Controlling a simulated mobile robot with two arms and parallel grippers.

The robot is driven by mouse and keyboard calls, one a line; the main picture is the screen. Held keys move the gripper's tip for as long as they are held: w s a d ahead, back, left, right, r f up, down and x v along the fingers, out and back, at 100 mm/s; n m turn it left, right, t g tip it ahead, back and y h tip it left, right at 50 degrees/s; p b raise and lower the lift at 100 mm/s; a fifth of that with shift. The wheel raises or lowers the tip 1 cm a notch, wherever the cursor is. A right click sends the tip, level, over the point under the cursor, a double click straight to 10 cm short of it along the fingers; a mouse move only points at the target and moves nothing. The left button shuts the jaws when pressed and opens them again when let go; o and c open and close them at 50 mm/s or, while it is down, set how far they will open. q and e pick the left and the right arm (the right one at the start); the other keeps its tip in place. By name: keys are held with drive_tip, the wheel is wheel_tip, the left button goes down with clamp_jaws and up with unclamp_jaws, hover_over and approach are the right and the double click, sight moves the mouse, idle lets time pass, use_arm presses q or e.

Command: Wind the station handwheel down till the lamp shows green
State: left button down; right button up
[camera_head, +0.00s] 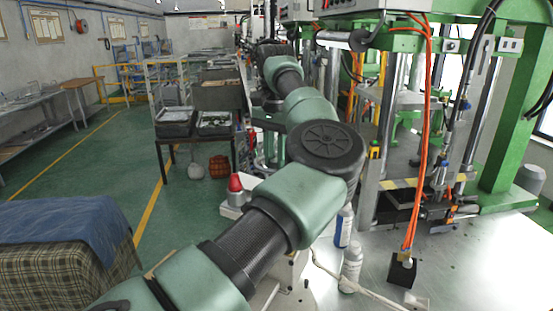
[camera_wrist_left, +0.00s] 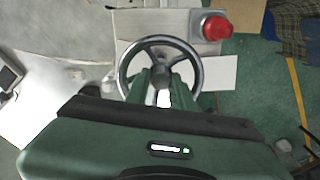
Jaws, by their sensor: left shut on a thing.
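The station handwheel (camera_wrist_left: 196,60) is a dark ring with spokes and a hub, seen in the left wrist view. My left gripper (camera_wrist_left: 163,88) is over its near side, with its two fingers shut on the wheel; exactly which part they hold is hard to tell. The lamp (camera_wrist_left: 217,27) has a red dome and sits beside the wheel at its upper right. The lamp (camera_head: 236,183) also shows red in the head view, left of my arm. My arm hides the wheel and left gripper there. My right gripper is not in view.
Bottles (camera_head: 349,267) stand on the steel table (camera_head: 470,265) right of my arm. A green press frame (camera_head: 508,120) rises at the right. A plaid-covered box (camera_head: 60,250) with a blue cloth is at lower left. Green floor (camera_head: 175,215) is open between.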

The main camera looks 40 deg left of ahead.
use_arm(q)
drive_tip(key=shift+s+f+n, duration=0.1)
drive_tip(key=shift+f+n, duration=0.15)
drive_tip(key=shift+n, duration=0.05)
idle(0.4)
drive_tip(key=c, duration=1.5)
unclamp_jaws()
drive_tip(key=shift+s+r, duration=0.1)
drive_tip(key=shift+r, duration=0.05)
wheel_tip(320, 180, up, 8)
drive_tip(key=shift+f+b, duration=0.1)
drive_tip(key=shift+b, duration=0.4)
